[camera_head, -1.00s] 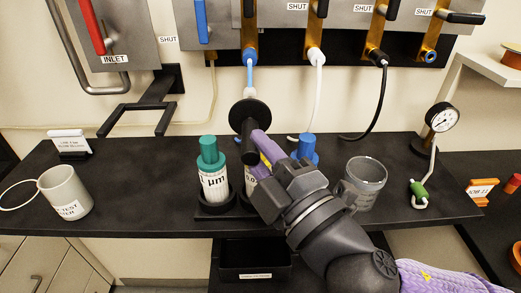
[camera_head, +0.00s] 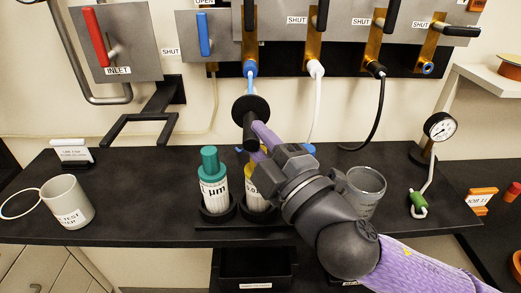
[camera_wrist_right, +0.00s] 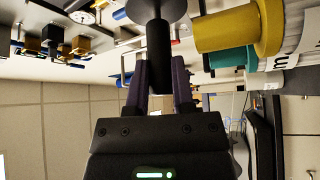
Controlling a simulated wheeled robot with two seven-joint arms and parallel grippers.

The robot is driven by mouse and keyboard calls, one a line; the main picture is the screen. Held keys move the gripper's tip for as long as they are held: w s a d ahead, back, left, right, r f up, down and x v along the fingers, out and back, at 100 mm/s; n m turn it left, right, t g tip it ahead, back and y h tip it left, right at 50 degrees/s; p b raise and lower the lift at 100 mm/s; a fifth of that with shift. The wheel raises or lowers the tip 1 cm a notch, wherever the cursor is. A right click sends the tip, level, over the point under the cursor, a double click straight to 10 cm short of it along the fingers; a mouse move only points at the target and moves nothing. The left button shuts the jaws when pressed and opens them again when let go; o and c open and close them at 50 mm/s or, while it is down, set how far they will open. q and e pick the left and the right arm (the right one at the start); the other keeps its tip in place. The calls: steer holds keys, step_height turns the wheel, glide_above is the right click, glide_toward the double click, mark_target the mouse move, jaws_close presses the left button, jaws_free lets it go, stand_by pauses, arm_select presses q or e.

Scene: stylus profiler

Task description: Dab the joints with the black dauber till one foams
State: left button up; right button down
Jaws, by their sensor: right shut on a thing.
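The black dauber, with a round disc head (camera_head: 250,110) and a dark handle, is held upright above the bench. My right gripper (camera_head: 258,142) is shut on its handle. In the wrist view, my right gripper (camera_wrist_right: 160,88) has its purple fingers on either side of the handle (camera_wrist_right: 159,55). The joints hang below brass valve plates: a blue one (camera_head: 250,68), a white one (camera_head: 315,68), a black one (camera_head: 375,68) and a blue-ringed one (camera_head: 428,68). The dauber head is below the blue joint, overlapping its tube in the picture. No foam shows. My left gripper is out of view.
A teal-capped bottle (camera_head: 210,182) and a partly hidden yellow one (camera_head: 252,190) stand in a black holder. My arm covers the front right.

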steer(key=shift+w+r, duration=0.1)
steer(key=shift+w, duration=1)
steer(key=shift+w+r, duration=0.2)
steer(key=shift+r, duration=0.05)
steer(key=shift+r+p, duration=0.7)
steer(key=shift+p, duration=0.35)
steer(key=shift+f+b, duration=0.85)
steer(key=shift+f, duration=0.3)
steer(key=s+p, duration=0.2)
steer(key=s, duration=0.7)
steer(key=shift+r, duration=0.1)
